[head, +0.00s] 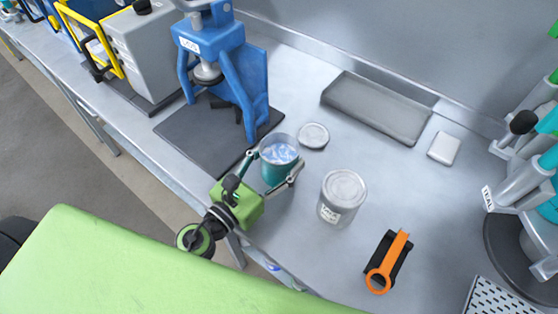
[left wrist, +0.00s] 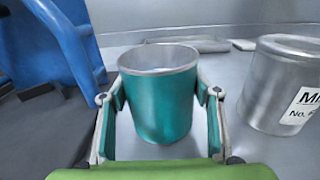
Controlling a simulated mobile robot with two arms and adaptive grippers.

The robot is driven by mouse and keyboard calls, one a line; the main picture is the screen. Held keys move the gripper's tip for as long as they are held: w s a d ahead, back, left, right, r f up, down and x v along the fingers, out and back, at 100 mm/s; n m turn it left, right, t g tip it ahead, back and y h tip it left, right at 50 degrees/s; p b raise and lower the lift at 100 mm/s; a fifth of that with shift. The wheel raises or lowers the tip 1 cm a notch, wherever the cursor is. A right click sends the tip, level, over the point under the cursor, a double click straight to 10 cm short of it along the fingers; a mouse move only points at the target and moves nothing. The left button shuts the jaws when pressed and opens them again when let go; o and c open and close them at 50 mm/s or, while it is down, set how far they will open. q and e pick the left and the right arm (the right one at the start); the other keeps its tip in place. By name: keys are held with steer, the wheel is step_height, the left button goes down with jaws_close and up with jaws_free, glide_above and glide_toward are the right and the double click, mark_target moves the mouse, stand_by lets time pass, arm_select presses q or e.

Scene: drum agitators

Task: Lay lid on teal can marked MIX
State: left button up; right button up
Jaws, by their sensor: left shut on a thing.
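The teal can (head: 279,168) is open at the top, with pale blue-white contents showing inside. It is upright, and no label shows on the side that faces me. My left gripper (head: 272,172) is shut around its sides; in the left wrist view the can (left wrist: 159,105) sits between both fingers. I cannot tell whether its base touches the bench. A round grey metal lid (head: 313,135) lies flat on the bench, just behind and to the right of the can. My right gripper is not in view.
A grey can (head: 342,196) with a closed top and a partly readable label stands to the right. A blue press (head: 218,60) stands on a dark mat. A grey tray (head: 376,106), white block (head: 444,148) and orange tool (head: 388,264) lie on the bench.

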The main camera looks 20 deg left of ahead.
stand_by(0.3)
arm_select(q)
steer(key=shift+f, duration=0.2)
steer(key=o, duration=1.5)
steer(key=shift+r, duration=0.1)
steer(key=shift+r, duration=0.2)
steer(key=b+v, duration=0.3)
steer(key=v, duration=0.2)
steer(key=b+v, duration=0.3)
steer(key=v, duration=0.3)
steer(key=shift+f+b, duration=0.2)
steer(key=shift+b, duration=0.15)
steer(key=shift+s+a+r, duration=0.15)
steer(key=shift+s, duration=0.4)
